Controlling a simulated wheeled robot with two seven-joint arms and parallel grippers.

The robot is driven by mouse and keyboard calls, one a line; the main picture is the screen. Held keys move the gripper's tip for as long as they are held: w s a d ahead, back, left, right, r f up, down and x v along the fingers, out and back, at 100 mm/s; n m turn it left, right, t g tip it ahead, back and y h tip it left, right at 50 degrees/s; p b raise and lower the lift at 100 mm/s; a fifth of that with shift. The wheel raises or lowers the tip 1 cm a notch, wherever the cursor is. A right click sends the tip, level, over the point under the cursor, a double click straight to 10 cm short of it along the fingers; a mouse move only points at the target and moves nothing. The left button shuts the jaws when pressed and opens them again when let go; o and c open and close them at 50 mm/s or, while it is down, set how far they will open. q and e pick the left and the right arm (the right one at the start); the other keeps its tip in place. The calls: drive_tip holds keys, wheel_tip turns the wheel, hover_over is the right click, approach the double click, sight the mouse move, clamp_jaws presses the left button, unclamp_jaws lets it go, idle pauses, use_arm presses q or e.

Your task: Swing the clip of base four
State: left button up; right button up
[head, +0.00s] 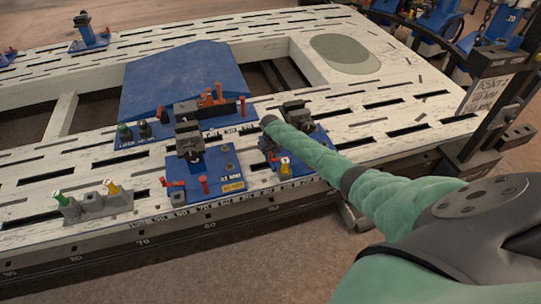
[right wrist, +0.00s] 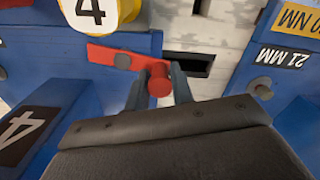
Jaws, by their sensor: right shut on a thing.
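Base four (head: 308,142) is a blue block on the white frame bench, partly hidden behind my right arm in the head view. In the right wrist view its blue body (right wrist: 50,55) carries a black plate with a 4 and a round white-and-yellow tag (right wrist: 92,10) with a 4. Its clip is a flat red lever (right wrist: 108,55) with a round red knob (right wrist: 159,82). My right gripper (right wrist: 158,88) is shut on the red knob, one dark finger on each side. In the head view the fingers and knob cannot be made out clearly. My left gripper is out of view.
A neighbouring blue base (head: 208,178) with red pegs stands close to the left. A larger blue sloped cover (head: 185,75) lies behind. A grey block with green and yellow knobs (head: 93,203) stands at the front left. Slotted bench top (head: 400,110) is clear to the right.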

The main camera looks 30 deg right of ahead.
clamp_jaws()
drive_tip(key=o, duration=1)
unclamp_jaws()
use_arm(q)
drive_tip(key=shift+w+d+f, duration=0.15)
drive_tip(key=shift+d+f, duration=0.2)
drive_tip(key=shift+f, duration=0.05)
use_arm(e)
drive_tip(key=shift+r, duration=3.9)
